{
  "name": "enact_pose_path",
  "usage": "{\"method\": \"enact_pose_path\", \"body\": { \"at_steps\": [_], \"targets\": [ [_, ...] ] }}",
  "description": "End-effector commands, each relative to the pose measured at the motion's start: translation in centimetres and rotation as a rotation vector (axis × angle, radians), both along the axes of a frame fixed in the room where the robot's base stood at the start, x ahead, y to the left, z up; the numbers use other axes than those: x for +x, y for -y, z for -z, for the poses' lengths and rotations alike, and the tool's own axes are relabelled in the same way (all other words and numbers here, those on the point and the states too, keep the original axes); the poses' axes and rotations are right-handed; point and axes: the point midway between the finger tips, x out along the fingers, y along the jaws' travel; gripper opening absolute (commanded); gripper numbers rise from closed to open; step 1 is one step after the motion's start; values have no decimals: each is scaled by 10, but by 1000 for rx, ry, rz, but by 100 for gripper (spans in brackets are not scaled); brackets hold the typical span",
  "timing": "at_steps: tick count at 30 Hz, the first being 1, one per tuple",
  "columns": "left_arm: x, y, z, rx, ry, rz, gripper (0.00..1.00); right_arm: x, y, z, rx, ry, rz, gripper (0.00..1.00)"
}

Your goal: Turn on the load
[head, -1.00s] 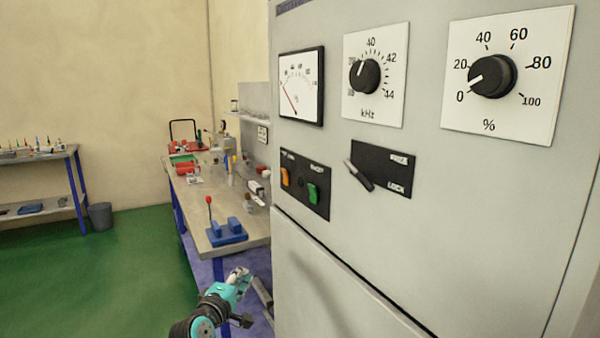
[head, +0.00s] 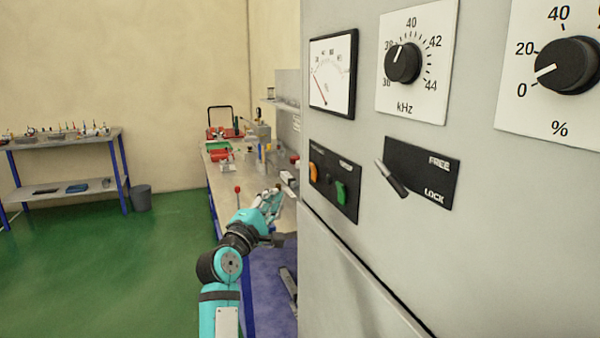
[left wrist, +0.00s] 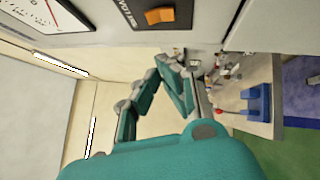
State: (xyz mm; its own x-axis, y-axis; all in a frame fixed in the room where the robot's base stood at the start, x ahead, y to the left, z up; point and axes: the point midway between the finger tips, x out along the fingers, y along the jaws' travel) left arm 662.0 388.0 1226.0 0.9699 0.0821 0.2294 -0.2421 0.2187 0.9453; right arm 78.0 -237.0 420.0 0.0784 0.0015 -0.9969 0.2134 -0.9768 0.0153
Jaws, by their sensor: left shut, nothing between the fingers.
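A grey cabinet (head: 350,265) fills the right of the head view. Its small black switch panel (head: 334,180) carries an orange rocker switch (head: 313,172) and a green one (head: 341,193); their labels are too small to read. The orange switch (left wrist: 159,15) also shows at the top of the left wrist view, where the green one cannot be made out. My left gripper (head: 276,194) is shut and empty, left of and slightly below the switch panel, apart from it. Its teal fingers (left wrist: 172,66) show in the left wrist view. My right gripper is not in view.
Above are a needle meter (head: 332,73), a kHz dial (head: 402,62) and a percent dial (head: 567,65) near 0. A FREE/LOCK lever (head: 391,179) sits right of the switches. A cluttered workbench (head: 222,184) stands behind my gripper. Green floor (head: 90,260) is open at left.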

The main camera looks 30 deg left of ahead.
Motion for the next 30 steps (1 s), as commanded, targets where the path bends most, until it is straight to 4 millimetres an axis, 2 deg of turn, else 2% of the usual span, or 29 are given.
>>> {"method": "enact_pose_path", "body": {
  "at_steps": [6,12,13,21,30],
  "targets": [
    [45,-4,-14,0,-1,1,0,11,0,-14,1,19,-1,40],
    [81,-8,-23,1,0,-1,0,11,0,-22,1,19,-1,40],
    [85,-2,-26,-1,0,2,0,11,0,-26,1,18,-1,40],
    [104,17,-32,1,0,0,0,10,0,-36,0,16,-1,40],
    [106,18,-32,2,1,-1,0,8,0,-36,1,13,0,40]
  ]
}}
